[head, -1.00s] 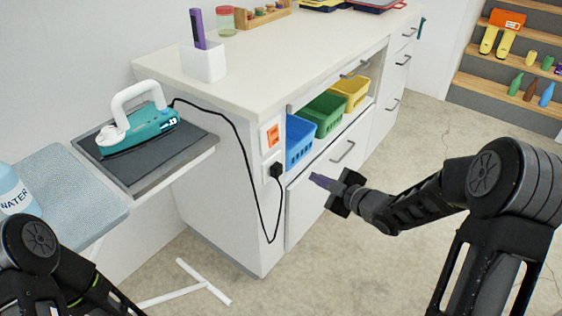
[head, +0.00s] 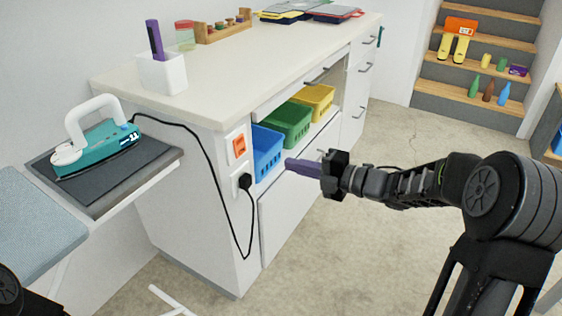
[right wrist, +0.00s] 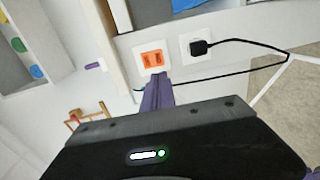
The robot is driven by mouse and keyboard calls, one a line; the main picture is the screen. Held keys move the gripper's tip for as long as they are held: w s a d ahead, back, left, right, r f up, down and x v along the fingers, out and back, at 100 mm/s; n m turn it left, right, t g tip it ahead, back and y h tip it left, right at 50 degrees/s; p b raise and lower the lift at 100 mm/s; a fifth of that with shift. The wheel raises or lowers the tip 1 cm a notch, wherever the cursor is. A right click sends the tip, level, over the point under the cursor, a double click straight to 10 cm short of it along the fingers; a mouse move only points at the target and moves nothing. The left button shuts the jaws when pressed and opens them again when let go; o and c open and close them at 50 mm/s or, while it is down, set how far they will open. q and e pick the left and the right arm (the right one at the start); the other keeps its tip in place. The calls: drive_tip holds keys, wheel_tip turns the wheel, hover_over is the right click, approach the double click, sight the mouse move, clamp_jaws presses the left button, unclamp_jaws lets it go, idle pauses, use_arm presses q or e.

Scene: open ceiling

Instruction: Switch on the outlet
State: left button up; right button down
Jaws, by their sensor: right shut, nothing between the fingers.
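The orange switch (head: 238,146) sits in a white plate on the end panel of the counter, above the socket with a black plug (head: 244,182) in it. In the right wrist view the orange switch (right wrist: 152,59) lies just ahead of my fingertips, and the black plug (right wrist: 198,47) is to its right. My right gripper (head: 290,164) is shut and empty, its purple fingers pointing left toward the panel. In the head view it is right of the switch, apart from it; the remaining gap is hard to judge. My left gripper is out of view.
A teal iron (head: 102,145) rests on a dark pad at left; its black cord (head: 205,155) loops down to the plug. Blue (head: 266,150), green and yellow bins stand in the open shelf close behind my right fingers. The counter top (head: 240,80) is above.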

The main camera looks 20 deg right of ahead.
sight(242, 153)
drive_tip(key=b+x, duration=0.1)
drive_tip(key=x, duration=1.2)
drive_tip(key=f+b, duration=0.1)
drive_tip(key=b, duration=0.1)
drive_tip(key=shift+w+a+b, duration=0.15)
drive_tip(key=shift+b, duration=0.2)
drive_tip(key=shift+r+p, duration=0.3)
drive_tip(key=shift+r, duration=0.15)
